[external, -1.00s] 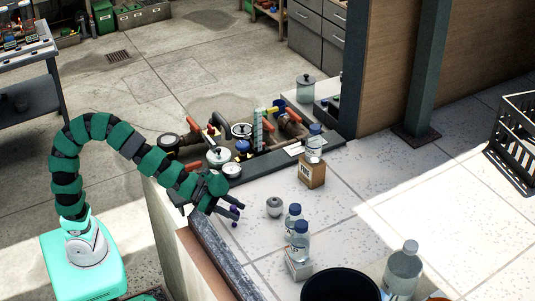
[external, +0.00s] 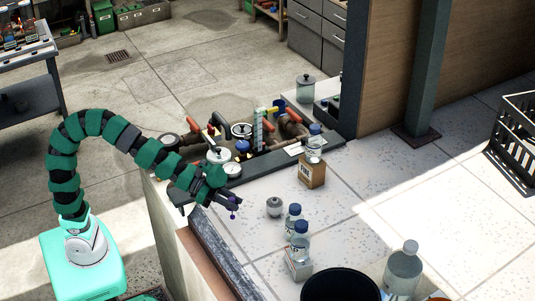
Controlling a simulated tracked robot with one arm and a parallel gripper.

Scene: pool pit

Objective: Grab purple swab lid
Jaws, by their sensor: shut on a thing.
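The purple swab lid (external: 233,201) is a tiny purple piece at the tip of my gripper (external: 233,204), above the near left edge of the white speckled counter. My gripper is shut on it, with dark fingers close together around it. A thin purple part shows just below the fingers. The lid is too small to make out in detail, and I cannot tell whether its lower end touches the counter.
A small grey jar (external: 274,206) and blue-capped bottles (external: 293,216) stand to the right of my gripper. A black bucket (external: 341,285) is at the front. A pit with pipes and gauges (external: 243,140) lies behind. The counter's middle right is clear.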

